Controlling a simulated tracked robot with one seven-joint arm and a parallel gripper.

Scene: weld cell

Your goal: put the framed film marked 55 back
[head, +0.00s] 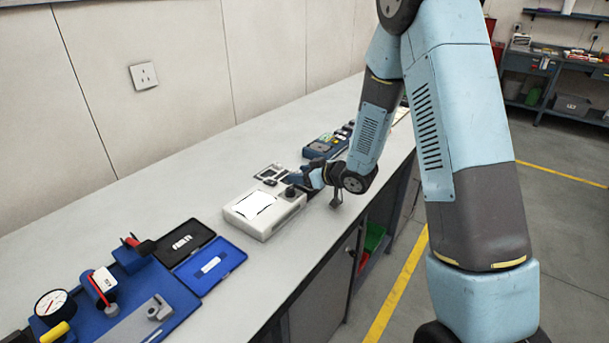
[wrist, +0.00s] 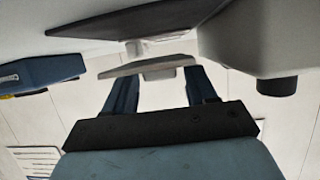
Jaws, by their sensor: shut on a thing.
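My gripper (head: 297,181) is low over the bench, just behind the white box. In the wrist view its two blue fingers (wrist: 163,80) are shut on a thin flat grey piece (wrist: 146,68), seen nearly edge-on. It looks like a framed film, but no number can be read on it. Beyond it in the wrist view is a dark flat panel (wrist: 135,18), close to the bench surface. In the head view, small dark-framed pieces with pale windows (head: 271,172) are left of the gripper. I cannot tell which of them is held.
A white box with a bright top (head: 262,213) stands close in front of my gripper. A blue case (head: 327,144) with small items is behind it. An open blue case (head: 211,265) and a blue tray (head: 178,293) with gauges are nearer. Bare bench lies along the wall.

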